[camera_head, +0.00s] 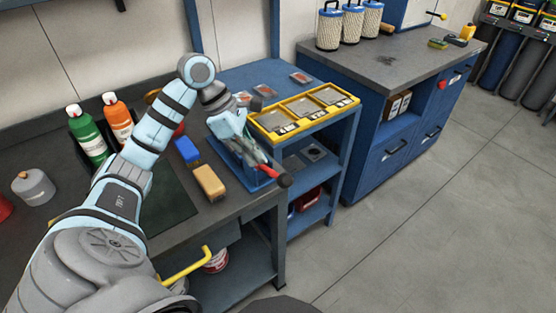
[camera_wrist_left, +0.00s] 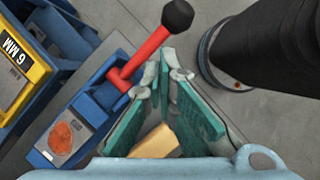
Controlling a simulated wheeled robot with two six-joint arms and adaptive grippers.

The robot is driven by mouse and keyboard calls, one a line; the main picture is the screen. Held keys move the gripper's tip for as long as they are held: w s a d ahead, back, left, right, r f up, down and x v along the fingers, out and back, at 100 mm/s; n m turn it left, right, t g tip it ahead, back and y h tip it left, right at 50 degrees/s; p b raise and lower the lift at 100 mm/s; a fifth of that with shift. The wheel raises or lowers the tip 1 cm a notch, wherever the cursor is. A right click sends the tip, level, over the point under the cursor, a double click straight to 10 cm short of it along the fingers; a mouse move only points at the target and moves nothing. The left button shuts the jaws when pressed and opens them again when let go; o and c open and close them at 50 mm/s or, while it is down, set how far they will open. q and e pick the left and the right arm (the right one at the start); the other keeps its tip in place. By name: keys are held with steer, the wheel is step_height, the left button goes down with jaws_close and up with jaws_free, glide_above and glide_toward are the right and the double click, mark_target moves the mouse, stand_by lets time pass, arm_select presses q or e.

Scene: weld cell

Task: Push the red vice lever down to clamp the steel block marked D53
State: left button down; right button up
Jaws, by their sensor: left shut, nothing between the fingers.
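The red vice lever (camera_wrist_left: 146,54) with its black ball knob (camera_wrist_left: 177,16) sticks out from the blue vice (camera_wrist_left: 92,108) in the left wrist view. In the head view its knob (camera_head: 284,180) juts past the bench's front right corner. My left gripper (camera_wrist_left: 166,72) is shut and empty, its fingertips close beside the lever; I cannot tell if they touch. In the head view the left gripper (camera_head: 262,160) hides much of the vice. A grey metal piece with an orange-brown round patch (camera_wrist_left: 62,138) sits at the vice; no D53 marking is readable. My right gripper is not in view.
A yellow tray (camera_head: 268,131) with grey plates stands on a blue rack right of the vice. A tan block (camera_head: 209,183), a blue block (camera_head: 187,150), green (camera_head: 88,137) and orange (camera_head: 118,121) bottles are on the bench. The floor to the right is clear.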

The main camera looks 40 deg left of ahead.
arm_select(q)
steer(key=v, duration=0.6)
steer(key=shift+f, duration=0.1)
stand_by(0.3)
